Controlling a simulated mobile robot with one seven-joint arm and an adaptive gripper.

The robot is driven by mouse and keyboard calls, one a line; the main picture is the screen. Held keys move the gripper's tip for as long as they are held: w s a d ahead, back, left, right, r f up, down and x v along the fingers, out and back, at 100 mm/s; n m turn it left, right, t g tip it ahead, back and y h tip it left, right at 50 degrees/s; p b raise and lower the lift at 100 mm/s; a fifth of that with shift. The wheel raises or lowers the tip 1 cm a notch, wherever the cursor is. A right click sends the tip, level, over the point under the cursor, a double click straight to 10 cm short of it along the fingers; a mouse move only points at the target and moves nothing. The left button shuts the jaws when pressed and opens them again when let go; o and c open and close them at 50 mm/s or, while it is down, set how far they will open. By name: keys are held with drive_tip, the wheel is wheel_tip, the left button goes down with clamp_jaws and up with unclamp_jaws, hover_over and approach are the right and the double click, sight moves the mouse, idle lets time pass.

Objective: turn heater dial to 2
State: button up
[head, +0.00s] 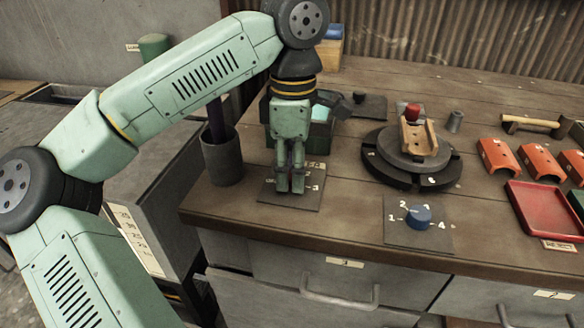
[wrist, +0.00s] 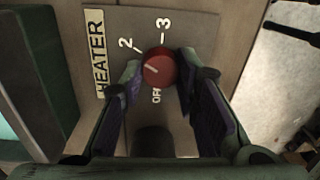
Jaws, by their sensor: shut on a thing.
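The heater dial (wrist: 160,67) is a round red knob on a dark plate lettered HEATER (wrist: 98,55), with 2, 3 and OFF around it. My gripper (head: 290,187) is shut on the dial, with one finger on either side. In the head view the fingers hide the dial, and only part of the heater plate (head: 308,204) shows. Any lettering behind the left finger is hidden.
A blue dial (head: 419,214) on its own numbered plate sits to the right. A round turntable (head: 372,170) holds a wooden cradle behind it. A dark cup (head: 221,162) stands close left of my gripper. A red tray (head: 545,212) and orange pieces lie far right.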

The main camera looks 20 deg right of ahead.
idle(0.4)
drive_tip(key=o, duration=1.2)
drive_tip(key=shift+c, duration=0.2)
wheel_tip(320, 180, up, 12)
drive_tip(key=shift+w+d, duration=0.2)
drive_tip(key=shift+w, duration=0.05)
